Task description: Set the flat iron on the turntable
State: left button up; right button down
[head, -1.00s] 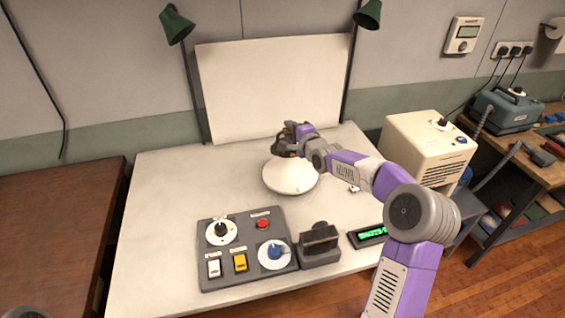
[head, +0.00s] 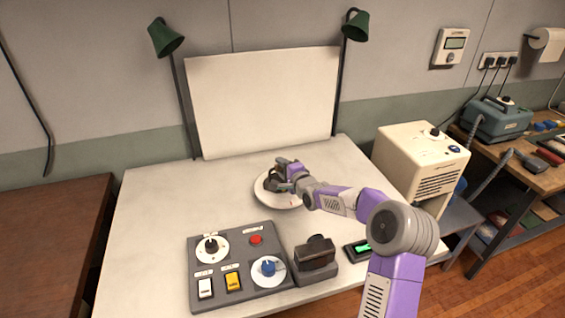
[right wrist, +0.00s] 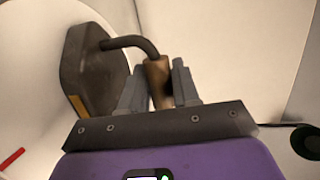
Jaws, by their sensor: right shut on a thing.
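The flat iron is dark, with a brown handle. It shows in the right wrist view (right wrist: 88,72), its body left of the fingers. In the head view its dark shape (head: 273,181) is partly hidden by my gripper. My right gripper (head: 284,173) is shut on the iron's handle, which shows between the fingers in the right wrist view (right wrist: 157,80). The turntable (head: 261,195) is a white round disc in the middle of the table, under the gripper and iron. I cannot tell whether the iron touches it. My left gripper is not in view.
A grey control panel (head: 238,284) with knobs and switches and a dark device (head: 315,257) stand at the table's front. A white backdrop board (head: 262,100) and two green lamps (head: 166,38) stand behind. A cream box (head: 420,160) is at the right. The table's left side is clear.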

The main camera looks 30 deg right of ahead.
jog(key=shift+r, duration=0.45)
jog(key=shift+f, duration=0.15)
jog(key=c, duration=0.8)
grip_release()
jog(key=shift+s+f, duration=0.1)
jog(key=shift+f, duration=0.15)
jog(key=shift+r, duration=0.1)
jog(key=shift+s, duration=0.2)
jog(key=s, duration=0.3)
jog(key=s+r+p, duration=0.1)
jog(key=s, duration=0.3)
jog(key=s+r+p, duration=0.1)
jog(key=s, duration=0.3)
jog(key=shift+s+a+r, duration=0.15)
jog(key=shift+s+a, duration=0.05)
jog(key=shift+a, duration=0.05)
